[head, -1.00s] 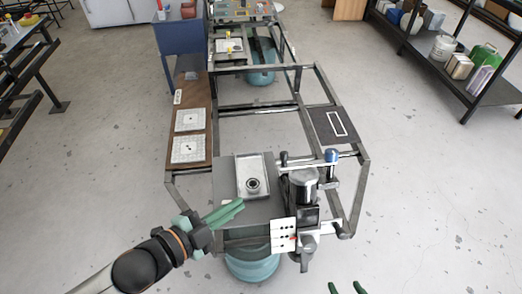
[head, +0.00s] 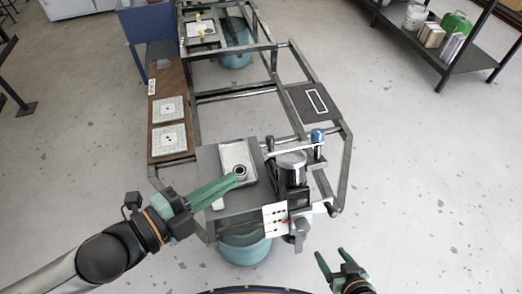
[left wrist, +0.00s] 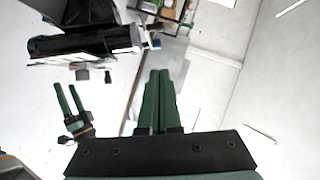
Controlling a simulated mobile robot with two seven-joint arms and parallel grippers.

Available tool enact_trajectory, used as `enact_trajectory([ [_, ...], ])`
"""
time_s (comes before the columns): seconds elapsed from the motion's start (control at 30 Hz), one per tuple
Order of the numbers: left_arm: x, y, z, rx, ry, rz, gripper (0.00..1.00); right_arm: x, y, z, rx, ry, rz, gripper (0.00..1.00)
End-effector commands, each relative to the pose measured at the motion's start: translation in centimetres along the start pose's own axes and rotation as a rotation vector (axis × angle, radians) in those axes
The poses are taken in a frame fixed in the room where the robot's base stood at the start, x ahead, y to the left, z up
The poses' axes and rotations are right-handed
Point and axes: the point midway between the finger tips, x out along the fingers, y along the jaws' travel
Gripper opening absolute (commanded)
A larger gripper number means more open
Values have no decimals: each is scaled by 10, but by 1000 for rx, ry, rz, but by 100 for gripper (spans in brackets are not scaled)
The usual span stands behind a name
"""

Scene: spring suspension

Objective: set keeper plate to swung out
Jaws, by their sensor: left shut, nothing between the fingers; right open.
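The spring suspension fixture stands at the front right of the frame bench, with a dark metal cylinder (head: 291,166), a blue-topped post (head: 318,136) and a white plate with black dots and a red mark (head: 275,216). I cannot tell which part is the keeper plate. My left gripper (head: 237,181) is shut and empty, its green fingers reaching over the grey board left of the fixture, tips at a small ring in a metal tray. Those fingers also show in the left wrist view (left wrist: 160,74). My right gripper (head: 331,252) is open and empty, in front of the fixture to the right.
The metal tray (head: 229,153) lies on the grey board (head: 209,160). A brown board with two patterned white squares (head: 169,110) is on the left rail. A dark panel with a white outline (head: 302,101) is on the right.

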Motion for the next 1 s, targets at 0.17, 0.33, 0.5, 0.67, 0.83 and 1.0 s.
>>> enact_trajectory([
  [0.17, 16, 2, 1, 2, 3, -4, 0, 10, 1, 11, 0, 0, 0, 69],
  [0.33, 34, 1, 1, 0, 2, -5, 0, 16, 1, 18, 0, 0, 0, 69],
  [0.5, 57, -2, -1, -2, 2, -2, 0, 16, 1, 18, 0, -3, 0, 69],
  [0.67, 87, -2, -2, -1, 4, -2, 0, 13, 1, 14, 0, -1, 0, 69],
  [0.83, 107, 0, 14, 4, 0, 2, 0, 12, 1, 14, 0, 0, 0, 69],
  [1.0, 118, 0, 24, 2, 3, 2, 0, 12, 1, 13, 0, 0, 0, 69],
])
